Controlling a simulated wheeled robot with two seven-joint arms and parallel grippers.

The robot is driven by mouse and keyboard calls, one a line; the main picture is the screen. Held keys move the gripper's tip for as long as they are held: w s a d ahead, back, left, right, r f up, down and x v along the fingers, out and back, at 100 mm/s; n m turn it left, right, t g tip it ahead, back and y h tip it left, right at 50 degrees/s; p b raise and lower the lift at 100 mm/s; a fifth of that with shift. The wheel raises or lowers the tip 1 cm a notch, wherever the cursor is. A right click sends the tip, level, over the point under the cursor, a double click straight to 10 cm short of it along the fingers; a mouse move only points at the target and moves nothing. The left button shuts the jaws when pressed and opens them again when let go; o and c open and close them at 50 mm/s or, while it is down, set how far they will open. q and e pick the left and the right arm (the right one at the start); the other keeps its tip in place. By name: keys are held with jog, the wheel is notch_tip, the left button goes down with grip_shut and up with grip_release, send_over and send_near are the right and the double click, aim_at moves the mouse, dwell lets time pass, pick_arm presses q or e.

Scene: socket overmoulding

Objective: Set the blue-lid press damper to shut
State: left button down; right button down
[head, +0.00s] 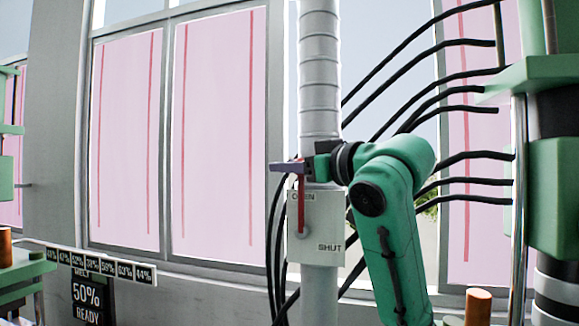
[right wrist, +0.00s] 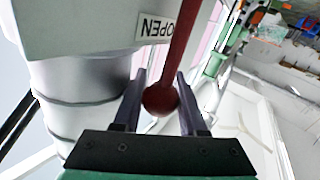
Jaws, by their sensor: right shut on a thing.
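The damper's white box (head: 318,215) is mounted on a pipe, with an OPEN label at its upper left and a SHUT label at its lower right. Its red lever (head: 301,205) points straight up from the pivot, at the OPEN label. My right gripper (head: 283,167) is at the lever's upper end, coming in from the right. In the right wrist view my gripper (right wrist: 160,85) has the lever's round red knob (right wrist: 160,99) between its two dark fingers, shut on it. No blue lid shows in the head view. My left gripper is not in view.
A ribbed grey duct (head: 320,75) rises above the box. Black cables (head: 430,100) run behind my right arm to green machinery (head: 560,180) at the right. A sign reading 50% READY (head: 88,298) stands at the lower left. Pink-paned windows (head: 125,140) fill the back.

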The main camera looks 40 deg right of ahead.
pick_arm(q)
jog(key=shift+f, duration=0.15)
pick_arm(e)
jog(key=shift+w+a+f, duration=0.1)
jog(key=shift+f, duration=0.2)
